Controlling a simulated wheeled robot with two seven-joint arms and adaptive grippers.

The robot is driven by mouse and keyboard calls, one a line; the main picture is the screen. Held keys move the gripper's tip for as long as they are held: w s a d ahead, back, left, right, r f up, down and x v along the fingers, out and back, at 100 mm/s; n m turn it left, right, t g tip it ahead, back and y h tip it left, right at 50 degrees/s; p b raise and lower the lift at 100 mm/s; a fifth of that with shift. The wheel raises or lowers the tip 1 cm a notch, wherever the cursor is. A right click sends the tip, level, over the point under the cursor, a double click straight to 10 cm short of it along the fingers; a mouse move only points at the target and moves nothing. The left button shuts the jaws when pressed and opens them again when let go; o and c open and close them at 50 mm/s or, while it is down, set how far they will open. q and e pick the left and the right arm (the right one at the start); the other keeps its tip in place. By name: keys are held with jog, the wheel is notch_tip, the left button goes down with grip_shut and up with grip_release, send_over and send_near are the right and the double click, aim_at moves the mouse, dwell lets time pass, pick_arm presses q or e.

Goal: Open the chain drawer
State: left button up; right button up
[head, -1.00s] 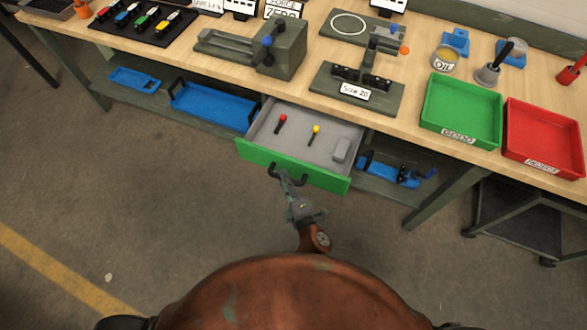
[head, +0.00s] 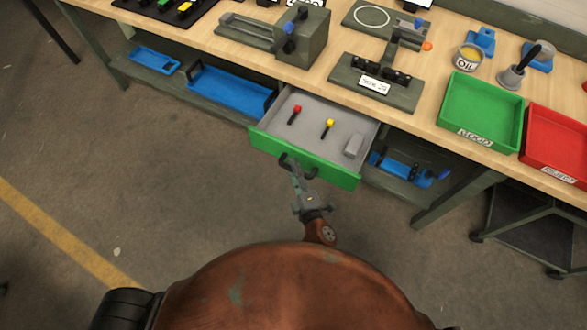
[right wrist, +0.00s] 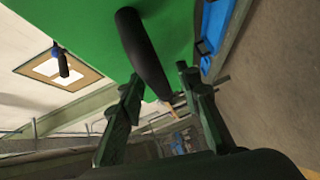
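The chain drawer (head: 325,162) has a green front and a grey tray. It stands pulled out from under the bench. Inside lie a red-tipped pin (head: 294,116), a yellow-tipped pin (head: 327,129) and a small grey block (head: 354,146). The dark handle (head: 308,174) is on the green front. My right gripper (head: 295,166) is at the handle. In the right wrist view, the fingers of my right gripper (right wrist: 158,80) stand apart, with the end of the black handle (right wrist: 142,50) between them; gaps show on both sides. My left gripper is out of view.
Blue trays (head: 230,94) lie on the lower shelf to the left, and a blue fixture (head: 405,172) to the right. A green bin (head: 480,110) and red bin (head: 556,140) stand on the bench. The floor before the drawer is clear.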

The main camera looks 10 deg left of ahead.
jog(key=shift+s+d, duration=0.1)
jog(key=shift+s, duration=0.05)
jog(key=v, duration=1.1)
jog(key=shift+s, duration=0.35)
jog(key=shift+d, duration=0.1)
